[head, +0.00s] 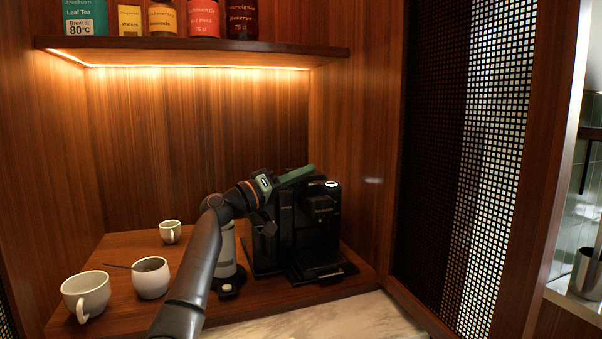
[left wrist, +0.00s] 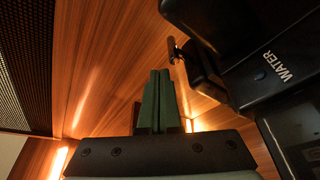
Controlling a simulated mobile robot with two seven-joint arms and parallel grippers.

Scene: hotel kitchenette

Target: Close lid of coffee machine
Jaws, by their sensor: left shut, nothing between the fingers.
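The black coffee machine (head: 312,229) stands on the wooden counter at the back right of the niche. In the left wrist view its dark body with the word WATER (left wrist: 283,75) fills the upper right. My left gripper (head: 309,169) has green fingers and is just above or behind the top of the machine, pointing right. In the left wrist view the gripper (left wrist: 158,74) is shut and empty, beside the machine. I cannot make out the lid's position clearly; my arm covers part of the machine's left side. My right gripper is not in view.
A small cup (head: 170,232), a bowl with a spoon (head: 151,280) and a large cup (head: 86,294) stand left of my arm. A grey appliance (head: 226,256) is close behind the arm. A shelf (head: 200,54) with several jars hangs above. The wooden wall is close right of the machine.

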